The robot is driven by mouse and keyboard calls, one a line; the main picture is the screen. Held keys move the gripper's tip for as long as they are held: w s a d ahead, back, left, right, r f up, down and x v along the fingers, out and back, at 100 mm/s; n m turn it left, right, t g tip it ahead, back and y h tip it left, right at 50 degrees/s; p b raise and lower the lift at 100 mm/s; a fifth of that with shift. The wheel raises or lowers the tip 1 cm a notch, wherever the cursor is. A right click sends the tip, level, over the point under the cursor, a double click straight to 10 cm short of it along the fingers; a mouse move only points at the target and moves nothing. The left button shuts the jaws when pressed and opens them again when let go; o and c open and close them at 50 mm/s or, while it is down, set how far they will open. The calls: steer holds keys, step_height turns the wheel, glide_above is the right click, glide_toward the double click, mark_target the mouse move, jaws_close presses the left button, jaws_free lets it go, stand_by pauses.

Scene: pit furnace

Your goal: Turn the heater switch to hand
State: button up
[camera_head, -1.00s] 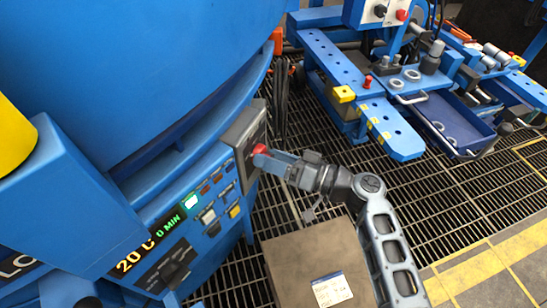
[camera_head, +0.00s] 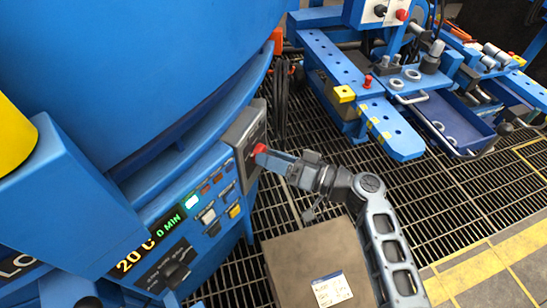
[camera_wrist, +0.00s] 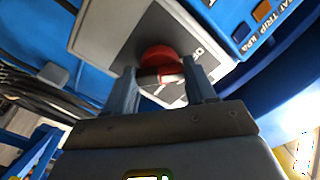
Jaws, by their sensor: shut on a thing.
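A red rotary knob (camera_head: 260,149) sits on the face of a grey switch box (camera_head: 246,128) at the right end of the blue furnace's control panel. In the wrist view the red knob (camera_wrist: 160,60) lies between my two fingers, with a white-marked plate and partly hidden lettering behind it. My gripper (camera_head: 265,156) is shut on this knob; it also shows in the wrist view (camera_wrist: 160,72). My fingers hide the knob's sides, and I cannot read which position it points to.
The furnace panel (camera_head: 165,243) shows green and yellow readouts and small buttons. A brown box (camera_head: 300,262) stands below my arm. A blue workbench (camera_head: 370,110) is at the back right. Dark floor grating lies between.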

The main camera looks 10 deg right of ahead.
steer(key=shift+m, duration=0.3)
steer(key=m+p, duration=0.6)
steer(key=m, duration=1.3)
steer(key=shift+d+p, duration=0.1)
steer(key=shift+p, duration=0.25)
steer(key=shift+m, duration=0.3)
steer(key=o, duration=1)
steer(key=shift+o, duration=0.2)
